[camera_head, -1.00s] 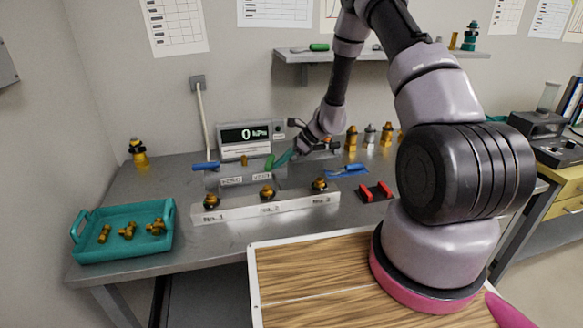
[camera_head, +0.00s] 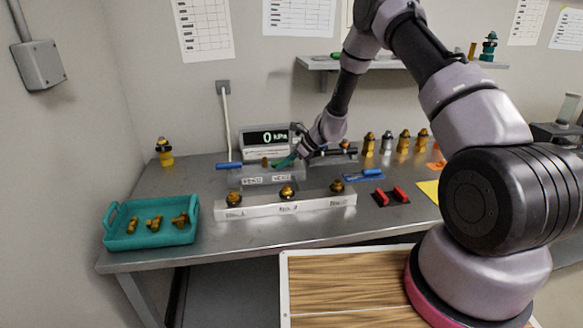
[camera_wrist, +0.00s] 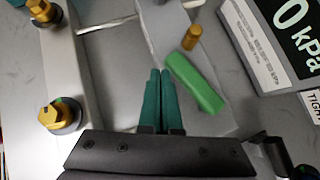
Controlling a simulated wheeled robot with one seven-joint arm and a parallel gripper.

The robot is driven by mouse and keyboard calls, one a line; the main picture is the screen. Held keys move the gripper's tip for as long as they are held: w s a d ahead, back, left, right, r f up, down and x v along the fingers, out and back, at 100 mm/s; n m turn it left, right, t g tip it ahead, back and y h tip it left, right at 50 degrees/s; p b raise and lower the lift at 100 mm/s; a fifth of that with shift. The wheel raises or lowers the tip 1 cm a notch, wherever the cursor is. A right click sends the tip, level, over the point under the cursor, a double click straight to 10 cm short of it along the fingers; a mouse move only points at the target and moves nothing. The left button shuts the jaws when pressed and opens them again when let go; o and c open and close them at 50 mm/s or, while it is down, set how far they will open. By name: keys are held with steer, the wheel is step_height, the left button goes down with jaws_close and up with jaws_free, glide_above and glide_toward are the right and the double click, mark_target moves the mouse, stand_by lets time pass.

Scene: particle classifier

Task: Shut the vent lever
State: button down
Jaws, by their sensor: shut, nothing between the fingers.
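The green vent lever (camera_wrist: 195,83) shows in the wrist view as a bright green bar beside a brass knob (camera_wrist: 191,37), lying roughly along a grey block (camera_wrist: 163,25). My gripper (camera_wrist: 160,73) is shut and empty. Its teal fingertips are just left of the lever's side; I cannot tell whether they touch. In the head view my gripper (camera_head: 285,162) reaches down at the block behind the VENT label (camera_head: 282,178). There the lever is mostly hidden by or merged with the teal fingers.
The gauge (camera_head: 266,140) reading 0 kPa stands behind the block. A blue handle (camera_head: 229,165) sticks out left. A white rail (camera_head: 262,208) with several brass fittings lies in front. A teal tray (camera_head: 150,238) stands at left, red-black holder (camera_head: 390,197) at right.

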steer(key=shift+w+a, duration=0.7)
steer(key=shift+a, duration=0.35)
